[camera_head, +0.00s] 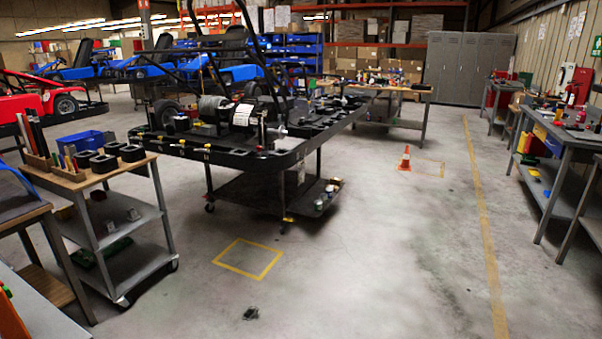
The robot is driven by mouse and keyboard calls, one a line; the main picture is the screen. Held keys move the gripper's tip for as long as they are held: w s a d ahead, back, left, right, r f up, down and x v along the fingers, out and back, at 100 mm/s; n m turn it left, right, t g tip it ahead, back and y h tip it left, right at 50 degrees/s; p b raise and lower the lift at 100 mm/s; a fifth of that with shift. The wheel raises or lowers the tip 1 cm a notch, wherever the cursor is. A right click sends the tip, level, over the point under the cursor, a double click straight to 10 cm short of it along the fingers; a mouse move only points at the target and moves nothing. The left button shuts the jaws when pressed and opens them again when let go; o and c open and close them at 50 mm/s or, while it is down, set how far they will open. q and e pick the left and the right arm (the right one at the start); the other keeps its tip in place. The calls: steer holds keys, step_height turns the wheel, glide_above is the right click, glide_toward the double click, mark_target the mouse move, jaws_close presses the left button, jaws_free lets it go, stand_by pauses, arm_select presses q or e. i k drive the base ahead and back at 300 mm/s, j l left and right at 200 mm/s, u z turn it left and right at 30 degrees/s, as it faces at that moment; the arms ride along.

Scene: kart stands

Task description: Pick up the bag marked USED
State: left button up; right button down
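I cannot make out a bag marked USED in the head view; no label of that kind is readable at this distance. A small dark object (251,313) lies on the concrete floor near the bottom edge, and I cannot tell what it is. Neither of my grippers is in view.
A kart chassis on a wheeled stand (237,155) fills the centre left. A tool cart (110,215) stands at left. Workbenches line the right, including a near one (563,147). An orange cone (405,158) stands on the floor. The floor between is mostly clear.

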mark_target(301, 164)
steer(key=i+l, duration=0.2)
steer(key=i+l+z, duration=0.15)
steer(key=l, duration=0.3)
steer(key=i+u, duration=0.15)
steer(key=i, duration=0.3)
steer(key=i+l+u, duration=0.1)
steer(key=i, duration=0.35)
steer(key=i+l+u, duration=0.15)
steer(key=i, duration=0.3)
steer(key=i+l+u, duration=0.15)
steer(key=i+l, duration=0.15)
steer(key=i+l+u, duration=0.1)
steer(key=i+l, duration=0.15)
steer(key=i, duration=0.3)
